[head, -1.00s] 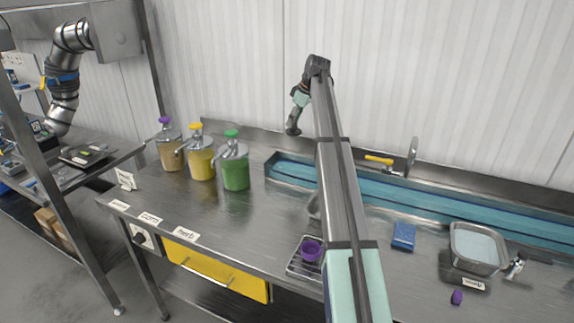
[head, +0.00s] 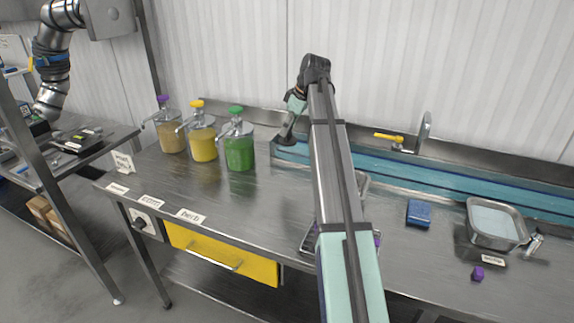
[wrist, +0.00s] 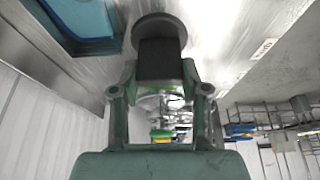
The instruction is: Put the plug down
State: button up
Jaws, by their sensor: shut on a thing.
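The plug is a black stopper with a round disc end and a blocky stem. In the wrist view the plug (wrist: 159,42) sits between the fingertips of my gripper (wrist: 160,90), which is shut on it. In the head view my gripper (head: 296,104) reaches down at the back of the counter, and the plug (head: 287,139) points disc-down beside the left end of the blue sink trough (head: 380,167). The disc is close to the steel surface; I cannot tell whether it touches.
Three pump jars, tan (head: 170,138), yellow (head: 202,147) and green (head: 239,152), stand left on the counter. A yellow-handled tap (head: 390,137), blue sponge (head: 419,213), steel pan (head: 497,240) and purple piece (head: 478,273) are right. My arm mostly hides a wire rack (head: 309,240). The counter between jars and rack is clear.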

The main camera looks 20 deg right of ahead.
notch_tip(320, 180, down, 14)
jog(key=shift+f+p, duration=0.2)
jog(key=shift+p, duration=0.7)
jog(key=shift+f, duration=0.1)
jog(key=o, duration=1.2)
jog(key=shift+o, duration=0.2)
jog(key=b+v, duration=0.1)
jog(key=v, duration=1.1)
jog(key=shift+b, duration=0.35)
